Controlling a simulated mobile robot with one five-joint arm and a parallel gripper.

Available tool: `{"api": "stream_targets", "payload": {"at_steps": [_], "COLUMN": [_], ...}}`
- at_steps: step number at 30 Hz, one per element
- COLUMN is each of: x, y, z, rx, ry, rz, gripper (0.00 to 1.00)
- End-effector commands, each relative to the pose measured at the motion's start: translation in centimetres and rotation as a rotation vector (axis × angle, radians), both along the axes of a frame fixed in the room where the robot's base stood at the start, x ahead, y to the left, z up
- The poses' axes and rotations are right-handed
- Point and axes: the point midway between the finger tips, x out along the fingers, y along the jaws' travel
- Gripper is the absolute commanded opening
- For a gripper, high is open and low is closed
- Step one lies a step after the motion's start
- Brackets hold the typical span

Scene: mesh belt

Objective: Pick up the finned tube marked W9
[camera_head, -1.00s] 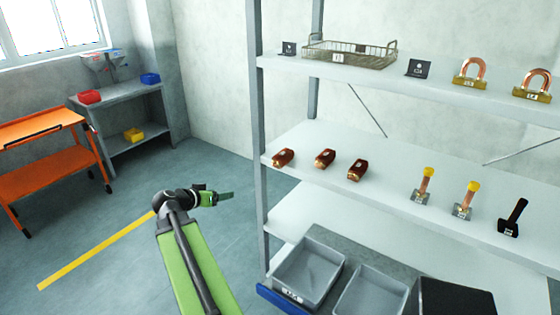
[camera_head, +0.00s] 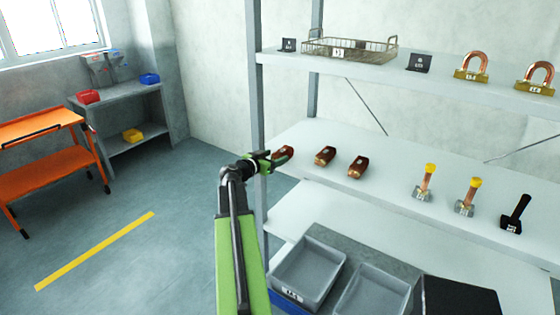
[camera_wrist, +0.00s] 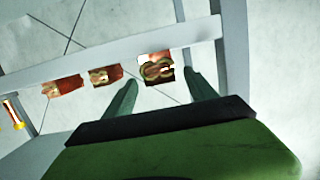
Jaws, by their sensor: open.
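Three reddish-brown copper finned tubes lie in a row on the middle shelf (camera_head: 390,185): the left one (camera_head: 284,152), the middle one (camera_head: 325,156) and the right one (camera_head: 357,166). Their marks are too small to read, so I cannot tell which is W9. My open gripper (camera_head: 266,157) is at the left tube, overlapping its left end in the head view. In the wrist view, this tube (camera_wrist: 157,69) shows between the spread fingers of my gripper (camera_wrist: 161,78), ahead of the tips. The other two tubes (camera_wrist: 105,75) (camera_wrist: 62,86) are to its left there.
A shelf post (camera_head: 257,100) stands close beside my gripper. The upper shelf holds a wire basket (camera_head: 348,53) and copper U-shaped parts. Yellow-topped parts (camera_head: 427,182) stand further right. Grey bins (camera_head: 308,270) sit below. The floor at left is open.

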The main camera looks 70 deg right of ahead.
Motion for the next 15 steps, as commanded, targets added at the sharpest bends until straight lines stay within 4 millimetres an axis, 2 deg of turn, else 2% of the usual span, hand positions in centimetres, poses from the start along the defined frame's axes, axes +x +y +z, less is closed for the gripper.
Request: {"api": "stream_targets", "payload": {"at_steps": [8,15], "x": [-0.1,-0.7], "y": [-1.1,-5.0], "z": [-0.3,-1.2], "rx": [0.0,0.0], "ry": [0.001,0.001], "rz": [0.0,-0.001], "gripper": [0.66,0.66]}}
